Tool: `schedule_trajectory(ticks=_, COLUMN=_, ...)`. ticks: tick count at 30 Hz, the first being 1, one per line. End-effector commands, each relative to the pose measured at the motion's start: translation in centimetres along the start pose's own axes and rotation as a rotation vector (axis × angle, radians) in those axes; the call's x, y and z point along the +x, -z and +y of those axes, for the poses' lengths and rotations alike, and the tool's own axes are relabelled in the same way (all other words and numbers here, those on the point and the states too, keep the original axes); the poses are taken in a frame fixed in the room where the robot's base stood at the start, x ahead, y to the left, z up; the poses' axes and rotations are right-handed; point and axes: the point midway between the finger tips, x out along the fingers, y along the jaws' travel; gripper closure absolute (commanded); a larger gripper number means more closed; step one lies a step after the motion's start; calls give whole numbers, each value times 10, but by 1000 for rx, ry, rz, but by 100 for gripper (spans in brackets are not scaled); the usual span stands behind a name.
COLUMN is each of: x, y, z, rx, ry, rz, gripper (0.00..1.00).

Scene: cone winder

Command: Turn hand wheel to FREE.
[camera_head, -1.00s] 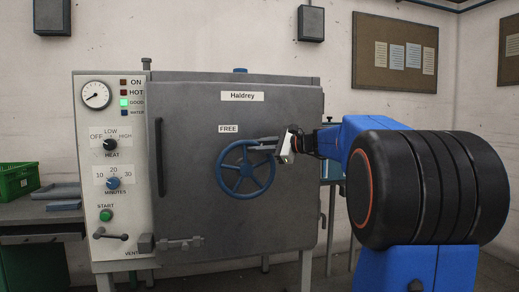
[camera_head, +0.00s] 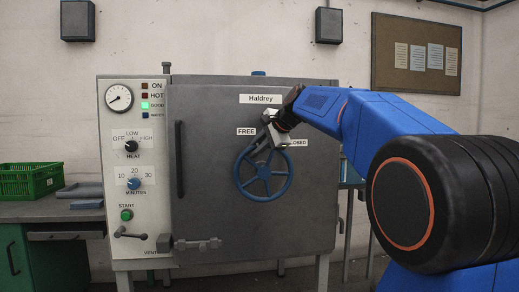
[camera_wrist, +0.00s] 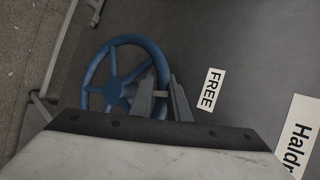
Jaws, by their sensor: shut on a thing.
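The blue hand wheel (camera_head: 263,174) with several spokes is on the grey door of the Haldrey machine (camera_head: 215,115). My gripper (camera_head: 258,146) is at the wheel's top rim, between the FREE label (camera_head: 246,131) and the partly covered CLOSED label (camera_head: 298,142). It is shut on the wheel's rim or a grip on it; the exact contact is small and partly hidden. In the wrist view the wheel (camera_wrist: 88,75) shows beyond the gripper fingers (camera_wrist: 161,97), which are at its rim, close to the FREE label (camera_wrist: 211,90).
A control panel (camera_head: 133,210) with knobs and a gauge is left of the door. The vertical door handle (camera_head: 180,158) and a vent valve (camera_head: 188,244) stick out nearby. A green crate (camera_head: 30,181) stands on the bench at far left.

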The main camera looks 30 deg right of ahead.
Motion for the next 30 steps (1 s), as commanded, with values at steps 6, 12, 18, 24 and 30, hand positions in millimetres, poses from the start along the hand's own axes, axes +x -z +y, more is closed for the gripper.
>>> schedule_trajectory(ticks=6, x=3, y=-4, z=1, rx=-36, ry=-24, rz=26, gripper=100)
schedule_trajectory(ticks=12, x=4, y=-5, z=1, rx=-43, ry=-30, rz=33, gripper=100)
schedule_trajectory(ticks=18, x=4, y=-5, z=1, rx=-43, ry=-30, rz=32, gripper=100)
schedule_trajectory(ticks=24, x=4, y=-5, z=1, rx=-42, ry=-30, rz=32, gripper=66)
schedule_trajectory(ticks=30, x=4, y=-5, z=1, rx=-42, ry=-30, rz=33, gripper=66)
